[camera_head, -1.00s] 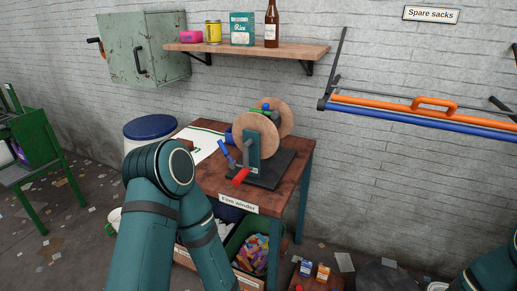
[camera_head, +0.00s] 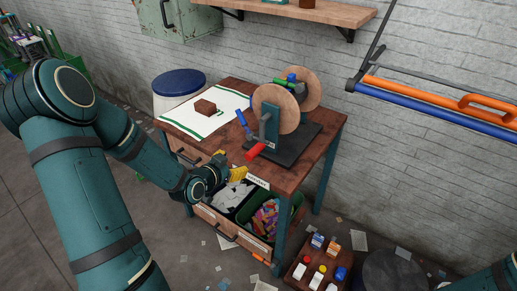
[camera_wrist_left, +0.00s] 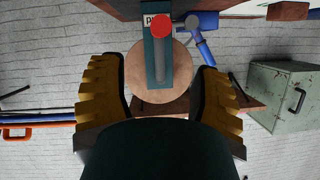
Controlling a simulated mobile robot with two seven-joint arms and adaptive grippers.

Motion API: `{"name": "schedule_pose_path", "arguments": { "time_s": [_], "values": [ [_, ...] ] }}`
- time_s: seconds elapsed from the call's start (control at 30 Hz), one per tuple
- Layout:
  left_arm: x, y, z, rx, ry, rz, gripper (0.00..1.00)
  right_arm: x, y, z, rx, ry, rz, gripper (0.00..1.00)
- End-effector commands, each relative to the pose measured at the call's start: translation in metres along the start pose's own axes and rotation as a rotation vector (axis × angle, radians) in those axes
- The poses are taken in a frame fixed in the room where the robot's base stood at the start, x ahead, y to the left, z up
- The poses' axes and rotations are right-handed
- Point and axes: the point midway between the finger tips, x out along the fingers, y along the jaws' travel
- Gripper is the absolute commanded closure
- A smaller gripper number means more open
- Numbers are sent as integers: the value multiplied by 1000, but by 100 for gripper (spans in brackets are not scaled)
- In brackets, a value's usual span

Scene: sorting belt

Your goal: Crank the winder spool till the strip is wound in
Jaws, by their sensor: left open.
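The winder stands on the wooden table, with two round tan spool discs (camera_head: 276,108) on a dark base plate (camera_head: 285,146). Its crank ends in a red handle (camera_head: 256,151) at the front. A blue lever (camera_head: 243,124) sticks up left of the crank. My left gripper (camera_head: 238,166), with yellow fingers, is at the table's front edge, left of and below the red handle, apart from it. In the left wrist view the red knob (camera_wrist_left: 161,26) shows upside down between the open, empty fingers (camera_wrist_left: 162,100), farther off. I cannot make out the strip. My right gripper is not in view.
A white sheet with a green border (camera_head: 207,120) and a brown block (camera_head: 205,107) lie on the table's left. Bins (camera_head: 264,216) sit below. An orange-and-blue bar (camera_head: 430,105) is on the wall.

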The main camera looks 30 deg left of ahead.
Motion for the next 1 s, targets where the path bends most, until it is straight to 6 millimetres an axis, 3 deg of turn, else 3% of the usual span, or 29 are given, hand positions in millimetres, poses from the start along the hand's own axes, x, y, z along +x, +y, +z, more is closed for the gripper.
{"name": "schedule_pose_path", "arguments": {
  "time_s": [0.6, 0.8, 1.0],
  "values": [
    [107, 3, 2, -5, -2, 4, 36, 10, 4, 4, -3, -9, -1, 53],
    [129, 2, 2, -4, -2, 3, 36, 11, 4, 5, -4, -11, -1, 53],
    [135, 2, 1, -4, -3, 3, 36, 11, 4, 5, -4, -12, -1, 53]
  ]
}}
